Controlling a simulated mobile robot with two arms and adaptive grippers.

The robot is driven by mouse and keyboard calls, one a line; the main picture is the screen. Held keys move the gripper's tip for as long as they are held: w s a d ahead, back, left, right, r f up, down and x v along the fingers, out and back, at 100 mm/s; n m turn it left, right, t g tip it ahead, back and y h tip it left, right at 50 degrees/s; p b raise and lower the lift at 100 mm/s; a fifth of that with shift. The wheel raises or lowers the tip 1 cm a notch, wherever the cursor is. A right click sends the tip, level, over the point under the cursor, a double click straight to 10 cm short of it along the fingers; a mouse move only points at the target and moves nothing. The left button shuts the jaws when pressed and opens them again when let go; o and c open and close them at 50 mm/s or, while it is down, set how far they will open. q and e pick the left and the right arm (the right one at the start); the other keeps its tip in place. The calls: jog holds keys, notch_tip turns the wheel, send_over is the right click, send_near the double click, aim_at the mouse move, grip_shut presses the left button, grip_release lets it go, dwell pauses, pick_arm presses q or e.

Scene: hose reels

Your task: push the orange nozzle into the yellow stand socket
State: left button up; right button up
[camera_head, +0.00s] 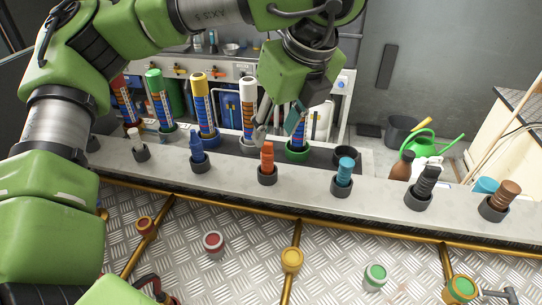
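The orange nozzle (267,153) stands upright in a dark cup on the grey ledge. My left gripper (277,130) hangs just above and behind it, with its fingers apart and nothing visible between them. The nozzle looks clear of the fingers, though the exact gap is hard to judge. A yellow round socket (291,259) sits on a brass-coloured pipe below the ledge. Another yellow fitting with a green centre (462,288) is at the lower right. I cannot tell which one is the stand socket.
Other nozzles stand in cups along the ledge: white (134,136), blue (196,147), teal (344,171), black (426,182) and brown (503,194). Tall striped tubes, including a yellow-capped one (203,103), stand behind. A red fitting (213,241) and green fitting (376,275) are below.

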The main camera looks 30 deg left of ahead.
aim_at(269, 152)
pick_arm(q)
jog(key=x, duration=0.6)
jog(key=shift+p, duration=0.35)
jog(key=shift+w+a+f+p, duration=0.15)
jog(key=shift+f+p, duration=0.4)
jog(key=p+x, duration=0.1)
jog(key=x, duration=0.2)
jog(key=shift+w+f, duration=0.2)
jog(key=shift+f, duration=0.4)
grip_shut()
